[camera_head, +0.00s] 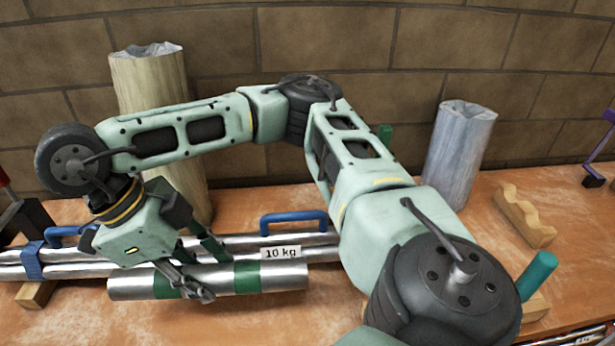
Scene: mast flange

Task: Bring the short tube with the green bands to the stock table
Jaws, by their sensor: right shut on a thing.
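The short tube with the green bands (212,281) is a shiny metal tube lying level across the lower left of the head view. It has two dark green bands. My right gripper (196,273) is shut on it near its middle, with the fingers covering part of it. Whether the tube touches the bench or hangs just above it, I cannot tell. My left gripper does not show. I cannot identify the stock table in this view.
Longer metal tubes (68,265) with blue handles (293,217) and a 10 kg label lie just behind. A beige column (152,85) and a grey column (459,150) stand near the brick wall. A wavy wooden block (524,214) and teal peg (537,275) are at right.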

